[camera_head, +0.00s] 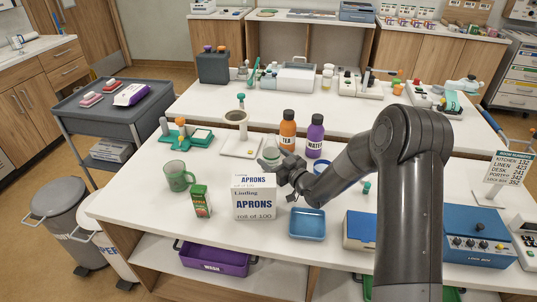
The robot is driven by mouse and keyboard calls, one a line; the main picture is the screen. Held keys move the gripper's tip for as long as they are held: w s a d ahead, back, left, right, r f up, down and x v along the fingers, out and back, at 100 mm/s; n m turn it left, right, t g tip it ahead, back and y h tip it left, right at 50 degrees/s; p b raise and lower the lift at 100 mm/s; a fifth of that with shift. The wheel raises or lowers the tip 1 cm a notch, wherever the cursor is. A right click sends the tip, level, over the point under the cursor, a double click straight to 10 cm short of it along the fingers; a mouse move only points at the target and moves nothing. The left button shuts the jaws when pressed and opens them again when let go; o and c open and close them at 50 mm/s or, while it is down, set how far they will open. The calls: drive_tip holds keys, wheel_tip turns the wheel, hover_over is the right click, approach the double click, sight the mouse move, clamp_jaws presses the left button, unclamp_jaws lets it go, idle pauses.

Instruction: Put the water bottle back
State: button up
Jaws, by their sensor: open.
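The purple bottle marked as water (315,139) stands upright on the white table, behind my forearm. Its dark cap is on top and its label faces me. An orange bottle marked TEA (287,133) stands upright just left of it. My gripper (284,172) is open, in front of and to the left of the water bottle and apart from it. It is just above and behind the white aprons box (255,203). No held thing shows in it, though its fingers are small and dark. A blue round edge (322,168) shows beside my arm, partly hidden.
A clear greenish vessel (270,149) stands close behind my gripper. A green mug (178,177) and a small green carton (201,201) are to the left. A blue tray (307,224) lies in front. A blue box (359,229) stands to the right. Bare tabletop shows at the left (135,195).

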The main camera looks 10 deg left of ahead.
sight(274, 140)
drive_tip(key=shift+s+d+r, duration=0.25)
drive_tip(key=shift+s+d, duration=0.35)
drive_tip(key=shift+d, duration=0.2)
wheel_tip(274, 140, up, 7)
drive_tip(key=shift+w+a+f, duration=0.1)
drive_tip(key=shift+a+f, duration=0.05)
drive_tip(key=shift+f, duration=0.05)
drive_tip(key=s+d+r+m+h, duration=0.3)
drive_tip(key=s+d+r+h, duration=0.25)
drive_tip(key=d, duration=0.45)
drive_tip(key=s+d+r+m+h, duration=0.3)
drive_tip(key=s+d+r+h, duration=0.3)
drive_tip(key=d, duration=0.4)
drive_tip(key=s+d+m+g+h, duration=0.1)
drive_tip(key=s+d+m+g, duration=0.1)
drive_tip(key=s, duration=1.1)
drive_tip(key=s+d+m+g+h, duration=0.1)
drive_tip(key=s+d+g, duration=0.3)
drive_tip(key=s, duration=0.9)
drive_tip(key=shift+s+d+m, duration=0.3)
drive_tip(key=shift+d+m, duration=0.45)
drive_tip(key=shift+m, duration=0.05)
